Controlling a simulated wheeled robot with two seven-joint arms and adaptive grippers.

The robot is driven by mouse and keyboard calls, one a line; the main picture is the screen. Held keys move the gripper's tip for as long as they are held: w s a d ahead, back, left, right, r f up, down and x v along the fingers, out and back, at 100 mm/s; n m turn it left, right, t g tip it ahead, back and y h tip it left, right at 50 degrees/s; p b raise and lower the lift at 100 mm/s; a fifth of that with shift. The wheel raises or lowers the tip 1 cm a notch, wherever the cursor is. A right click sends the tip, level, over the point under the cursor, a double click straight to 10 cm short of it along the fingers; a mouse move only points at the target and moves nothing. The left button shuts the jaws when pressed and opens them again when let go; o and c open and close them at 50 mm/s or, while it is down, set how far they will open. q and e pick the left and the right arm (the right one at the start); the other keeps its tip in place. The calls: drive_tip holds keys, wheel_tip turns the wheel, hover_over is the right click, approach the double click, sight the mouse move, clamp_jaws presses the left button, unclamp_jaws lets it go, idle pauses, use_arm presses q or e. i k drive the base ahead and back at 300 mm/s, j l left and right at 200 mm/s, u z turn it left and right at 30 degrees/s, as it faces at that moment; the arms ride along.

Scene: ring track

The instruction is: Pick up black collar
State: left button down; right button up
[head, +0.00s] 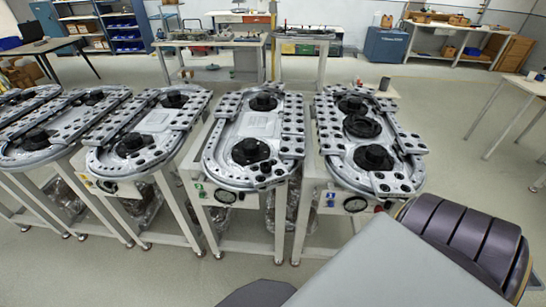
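A black collar (362,127), which looks like a wide, low ring, lies on the middle of the rightmost ring track (336,144). It sits between two black round hubs, a far hub (352,104) and a near hub (373,157). The collar looks apart from the near hub; I cannot tell whether it touches the far one. Neither of my grippers is in view, so I cannot see whether they are open or shut.
More ring tracks on white stands run to the left, including the nearest one (225,143), with a narrow gap between stands. A white table (530,84) stands at the right. Workbenches and a blue cabinet (386,45) are at the back. Floor between is clear.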

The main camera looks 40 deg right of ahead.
sight(264, 169)
drive_tip(key=z, duration=1.2)
